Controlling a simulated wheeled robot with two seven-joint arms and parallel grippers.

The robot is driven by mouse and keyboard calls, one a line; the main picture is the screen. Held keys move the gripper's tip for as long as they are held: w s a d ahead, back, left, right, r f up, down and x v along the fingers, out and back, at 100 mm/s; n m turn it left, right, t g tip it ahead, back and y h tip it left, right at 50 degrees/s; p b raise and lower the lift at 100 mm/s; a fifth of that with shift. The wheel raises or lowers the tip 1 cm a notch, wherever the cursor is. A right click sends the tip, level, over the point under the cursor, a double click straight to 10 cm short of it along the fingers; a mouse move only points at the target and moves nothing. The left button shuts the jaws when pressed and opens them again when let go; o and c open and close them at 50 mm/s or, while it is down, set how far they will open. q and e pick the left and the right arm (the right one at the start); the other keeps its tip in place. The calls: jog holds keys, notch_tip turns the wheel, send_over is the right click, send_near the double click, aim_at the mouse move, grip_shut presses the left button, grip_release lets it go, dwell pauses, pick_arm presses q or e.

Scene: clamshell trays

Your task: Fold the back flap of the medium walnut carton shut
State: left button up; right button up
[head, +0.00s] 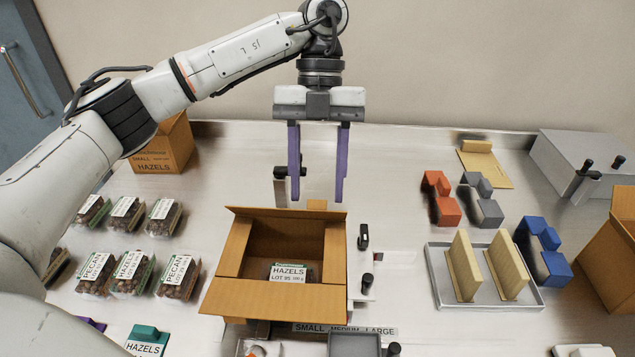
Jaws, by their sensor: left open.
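An open brown carton (270,300) stands in the middle of the steel table. Its front flap is spread toward me, and side flaps show at the left and right. The back flap (285,213) is seen nearly edge-on along the far rim and is not folded over the opening. A pack labelled HAZELS (288,272) lies inside; no walnut label is visible on the carton. My left gripper (318,190) is open and empty, with its purple fingers pointing down just behind the back flap. I cannot tell whether they touch it. My right gripper is out of view.
Several clear nut packs (130,272) lie left of the carton. A small HAZELS carton (165,146) stands behind them. Black-handled hardware (365,262) is close on the carton's right. A grey tray (485,278) holds two upright tan boards. Coloured blocks (440,198) stand behind it.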

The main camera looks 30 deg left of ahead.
pick_arm(q)
jog(key=shift+s+f, duration=0.1)
jog(key=shift+f, duration=0.2)
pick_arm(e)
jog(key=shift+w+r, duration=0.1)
pick_arm(q)
jog(key=c, duration=1.1)
jog(key=shift+o, duration=0.2)
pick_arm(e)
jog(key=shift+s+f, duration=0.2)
pick_arm(q)
jog(key=shift+d, duration=0.1)
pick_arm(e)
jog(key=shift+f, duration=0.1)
